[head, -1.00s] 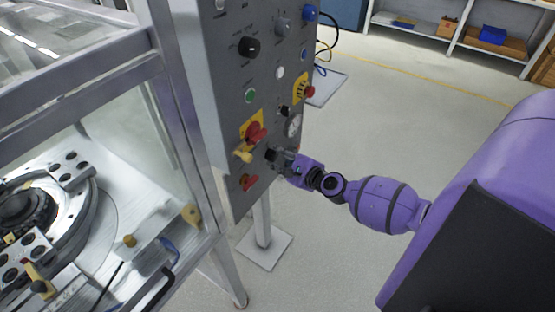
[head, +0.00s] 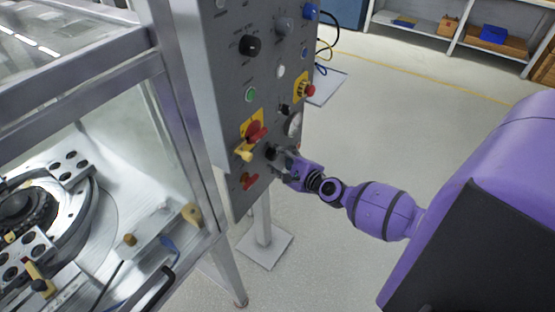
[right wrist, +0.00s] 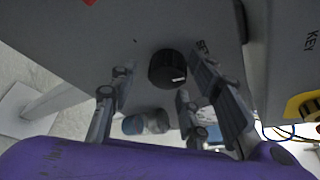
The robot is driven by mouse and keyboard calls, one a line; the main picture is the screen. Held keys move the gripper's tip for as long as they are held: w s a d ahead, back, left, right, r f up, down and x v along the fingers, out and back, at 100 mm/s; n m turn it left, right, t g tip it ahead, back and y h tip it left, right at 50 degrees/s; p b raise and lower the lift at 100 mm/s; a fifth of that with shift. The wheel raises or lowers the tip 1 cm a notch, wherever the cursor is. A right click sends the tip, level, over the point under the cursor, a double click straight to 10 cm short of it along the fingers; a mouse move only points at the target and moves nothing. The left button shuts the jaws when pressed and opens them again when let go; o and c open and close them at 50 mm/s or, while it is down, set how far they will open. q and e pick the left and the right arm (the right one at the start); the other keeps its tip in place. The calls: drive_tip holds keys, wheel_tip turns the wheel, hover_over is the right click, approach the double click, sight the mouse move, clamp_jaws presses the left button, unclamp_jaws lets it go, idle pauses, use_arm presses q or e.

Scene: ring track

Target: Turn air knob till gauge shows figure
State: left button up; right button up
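A dark knob (head: 271,152) sits low on the grey control panel (head: 232,85). In the right wrist view the knob (right wrist: 167,70) is black and round with a white mark pointing right. My right gripper (head: 280,155) is at the panel front by this knob. In the wrist view its fingers (right wrist: 160,75) stand open on either side of the knob, with gaps showing. My left gripper is out of view.
A red emergency button (head: 310,90) stands out at the panel's right edge. A glazed metal enclosure (head: 180,130) fills the left. The floor right of the panel is clear.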

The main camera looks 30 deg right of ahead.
drive_tip(key=shift+s, duration=0.1)
drive_tip(key=v, duration=1.2)
drive_tip(key=shift+r, duration=0.1)
drive_tip(key=s+a+f+n+g+y, duration=0.1)
drive_tip(key=s+a+f+n, duration=0.2)
drive_tip(key=a+n, duration=0.35)
drive_tip(key=s+a+f+n+g+y, duration=0.1)
drive_tip(key=s+a+f+n+g, duration=0.15)
drive_tip(key=n, duration=0.75)
use_arm(q)
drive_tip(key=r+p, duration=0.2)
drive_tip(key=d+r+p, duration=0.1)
drive_tip(key=p, duration=0.1)
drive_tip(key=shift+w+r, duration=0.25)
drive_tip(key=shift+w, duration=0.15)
use_arm(e)
drive_tip(key=s+a+f+n+g+h, duration=0.1)
drive_tip(key=s+a+f+n, duration=0.1)
drive_tip(key=s, duration=0.5)
drive_tip(key=s+a+f+n+g+h, duration=0.1)
drive_tip(key=s+a+f+n, duration=0.1)
drive_tip(key=s+a+n, duration=0.2)
drive_tip(key=s+a+f+n+g+h, duration=0.1)
drive_tip(key=s+a+f+n, duration=0.2)
drive_tip(key=s, duration=0.6)
drive_tip(key=shift+s+a, duration=0.2)
drive_tip(key=shift+s, duration=0.15)
